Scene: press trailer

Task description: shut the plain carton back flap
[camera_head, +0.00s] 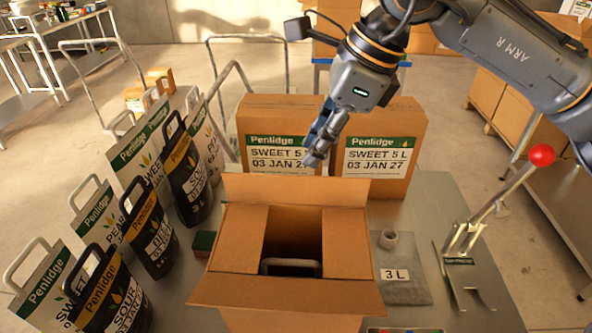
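The plain carton (275,320) stands open on the table in the middle of the view. Its back flap (296,189) stands up along the far edge. The left side flap (238,238) and right side flap (347,243) lie inward over the sides of the opening. The front flap (285,294) hangs outward toward me. A grey handle (290,262) shows inside the dark opening. My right gripper (312,160) is above and behind the back flap, in front of the labelled cartons, fingers together and empty. Whether it touches the flap I cannot tell. My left gripper is out of view.
Two labelled Penlidge cartons (388,130) stand close behind. Several handled bags (150,228) line the left. A grey 3 L pouch (405,285) and a lever press with a red knob (541,155) are at the right. A green block (204,243) sits left of the carton.

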